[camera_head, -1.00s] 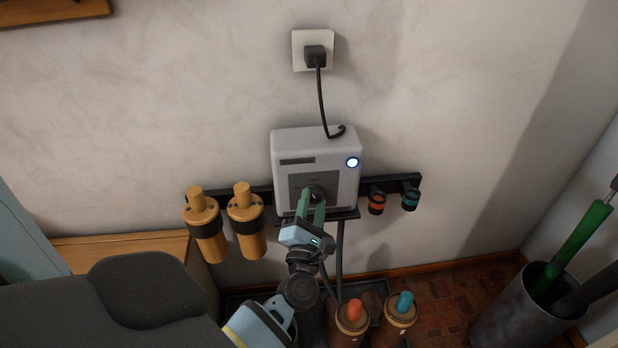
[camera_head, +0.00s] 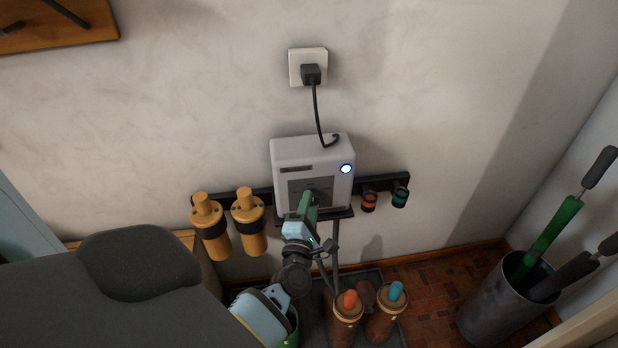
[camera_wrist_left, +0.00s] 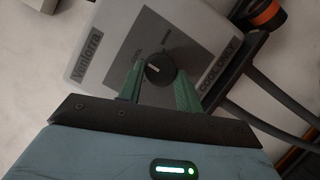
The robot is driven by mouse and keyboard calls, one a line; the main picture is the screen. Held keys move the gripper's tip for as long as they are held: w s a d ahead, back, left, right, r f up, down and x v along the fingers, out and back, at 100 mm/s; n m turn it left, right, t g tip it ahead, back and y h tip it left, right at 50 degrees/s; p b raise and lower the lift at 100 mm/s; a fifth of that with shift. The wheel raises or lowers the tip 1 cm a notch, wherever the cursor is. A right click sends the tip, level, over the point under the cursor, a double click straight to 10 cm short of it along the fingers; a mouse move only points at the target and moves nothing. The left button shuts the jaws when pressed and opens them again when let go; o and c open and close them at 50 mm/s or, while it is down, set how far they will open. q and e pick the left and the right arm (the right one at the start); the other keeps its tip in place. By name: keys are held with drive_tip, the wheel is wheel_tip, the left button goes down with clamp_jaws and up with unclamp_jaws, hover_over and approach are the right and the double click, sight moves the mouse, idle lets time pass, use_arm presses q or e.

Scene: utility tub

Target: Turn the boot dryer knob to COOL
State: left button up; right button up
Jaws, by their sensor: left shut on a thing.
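The boot dryer (camera_head: 282,160) is a white box on the wall with a grey front panel and a lit round button. In the left wrist view the dryer (camera_wrist_left: 95,60) shows tilted, with its dark knob (camera_wrist_left: 157,70) bearing a pale pointer line. "COOL ONLY" is printed along one side of the panel; the small labels by the knob are too small to read surely. My left gripper (camera_head: 308,202) reaches up to the knob; its green fingers (camera_wrist_left: 159,80) are shut on the knob from both sides. In the head view the gripper mostly hides the knob. My right gripper is out of view.
A black cord runs up to the wall socket (camera_head: 308,55). A dark rail holds two wooden boot trees (camera_head: 247,215) on the left and orange and teal-banded pieces (camera_head: 400,196) on the right. Brown boots (camera_head: 346,318) stand below. A grey bin (camera_head: 490,310) holds umbrellas at right.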

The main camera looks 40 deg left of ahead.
use_arm(q)
drive_tip(key=o, duration=1)
drive_tip(key=v, duration=0.7)
drive_tip(key=shift+s+d, duration=0.2)
drive_tip(key=shift+s, duration=0.15)
drive_tip(key=shift+f, duration=0.1)
